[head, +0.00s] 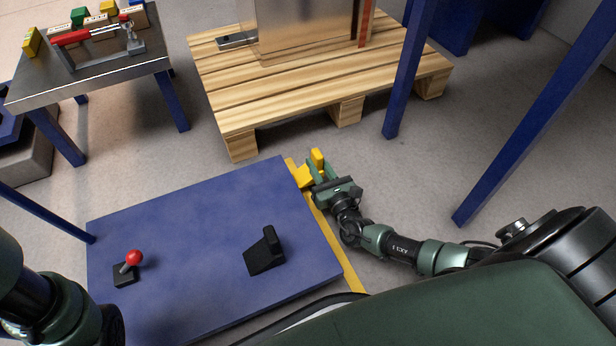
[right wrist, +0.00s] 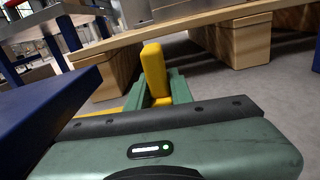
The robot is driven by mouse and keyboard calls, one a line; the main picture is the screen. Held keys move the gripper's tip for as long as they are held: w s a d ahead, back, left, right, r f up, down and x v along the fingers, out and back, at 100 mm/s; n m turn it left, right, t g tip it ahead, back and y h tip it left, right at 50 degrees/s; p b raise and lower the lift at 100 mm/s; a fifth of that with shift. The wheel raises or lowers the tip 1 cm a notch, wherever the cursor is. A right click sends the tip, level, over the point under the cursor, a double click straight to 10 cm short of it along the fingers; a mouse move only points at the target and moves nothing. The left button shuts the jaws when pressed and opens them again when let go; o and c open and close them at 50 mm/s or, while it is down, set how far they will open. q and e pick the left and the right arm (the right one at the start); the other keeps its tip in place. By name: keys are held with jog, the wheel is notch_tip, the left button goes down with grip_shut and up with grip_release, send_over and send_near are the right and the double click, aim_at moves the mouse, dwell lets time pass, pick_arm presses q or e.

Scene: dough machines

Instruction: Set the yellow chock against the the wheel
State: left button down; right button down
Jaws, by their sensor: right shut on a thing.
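The yellow chock (head: 317,159) is held by my right gripper (head: 322,170), just beyond the far right corner of a blue panel. In the right wrist view the chock (right wrist: 154,70) stands upright between the green fingers of the right gripper (right wrist: 158,88), which is shut on it. A wooden pallet is close ahead of the chock; I cannot tell whether they touch. I see no wheel that I can make out in either view. My left arm shows at the lower left of the head view, with its gripper out of frame.
The blue panel (head: 190,215) carries a red-knobbed lever (head: 133,258) and a black pedal-like part (head: 265,252). A wooden pallet (head: 300,95) bears a metal machine (head: 305,25). Blue posts (head: 409,70) rise at right. A steel table (head: 95,80) is upper left. Grey floor lies right of the pallet.

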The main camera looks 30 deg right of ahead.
aim_at(312, 182)
jog(key=a, duration=0.3)
jog(key=shift+w, duration=0.1)
notch_tip(312, 182, down, 4)
jog(key=b, duration=0.4)
jog(key=shift+d+r, duration=0.1)
jog(key=shift+r, duration=0.2)
jog(key=c, duration=1.2)
grip_release()
jog(key=shift+c, duration=0.2)
jog(key=shift+p, duration=0.3)
